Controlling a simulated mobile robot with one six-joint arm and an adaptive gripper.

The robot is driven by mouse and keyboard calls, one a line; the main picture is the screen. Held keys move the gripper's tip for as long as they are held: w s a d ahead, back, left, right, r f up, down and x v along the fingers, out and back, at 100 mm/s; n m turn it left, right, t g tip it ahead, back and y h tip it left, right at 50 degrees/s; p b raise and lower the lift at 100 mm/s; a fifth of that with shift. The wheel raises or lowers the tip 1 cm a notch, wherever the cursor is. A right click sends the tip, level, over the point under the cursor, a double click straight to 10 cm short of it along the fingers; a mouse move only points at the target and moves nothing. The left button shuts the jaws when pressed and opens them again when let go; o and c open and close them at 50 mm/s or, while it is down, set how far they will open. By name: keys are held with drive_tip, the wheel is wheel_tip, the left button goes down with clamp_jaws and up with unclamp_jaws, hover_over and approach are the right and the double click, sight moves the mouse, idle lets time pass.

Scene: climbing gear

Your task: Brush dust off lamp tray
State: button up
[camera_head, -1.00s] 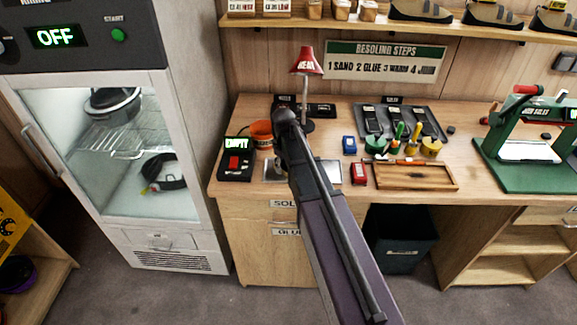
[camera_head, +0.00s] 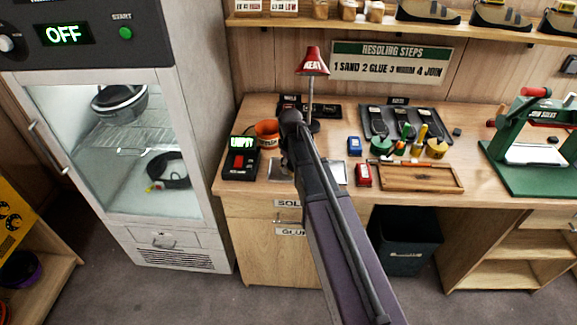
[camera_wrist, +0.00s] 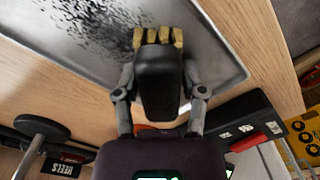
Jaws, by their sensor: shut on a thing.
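The metal tray (camera_wrist: 215,50) fills the top of the wrist view, with a patch of dark dust (camera_wrist: 100,28) on its left part. My gripper (camera_wrist: 160,92) is shut on a brush with a black body (camera_wrist: 158,75) and tan bristles (camera_wrist: 158,36). The bristles are over the tray at the right edge of the dust; whether they touch it I cannot tell. In the head view my arm hides the gripper's fingers and most of the tray (camera_head: 337,174). The lamp with a red HEAT shade (camera_head: 312,63) stands behind the tray.
A black box with a green display (camera_head: 240,163) and an orange cup (camera_head: 267,133) stand left of my arm. A red box (camera_head: 363,175), a blue box (camera_head: 354,146) and a wooden tray (camera_head: 430,178) lie to the right. A green press (camera_head: 535,150) stands farther right.

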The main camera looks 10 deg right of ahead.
drive_tip(key=shift+s+d, duration=0.2)
drive_tip(key=shift+d, duration=0.6)
drive_tip(key=shift+s+d, duration=0.2)
drive_tip(key=shift+d, duration=0.55)
drive_tip(key=shift+d, duration=0.1)
drive_tip(key=shift+s+d, duration=0.3)
drive_tip(key=shift+d, duration=0.6)
drive_tip(key=shift+s+d, duration=0.3)
drive_tip(key=shift+d, duration=0.55)
drive_tip(key=shift+d, duration=0.15)
drive_tip(key=shift+s+d, duration=0.25)
drive_tip(key=shift+d, duration=0.6)
drive_tip(key=shift+s+d, duration=0.2)
drive_tip(key=shift+d, duration=0.6)
drive_tip(key=shift+r+p, duration=3.05)
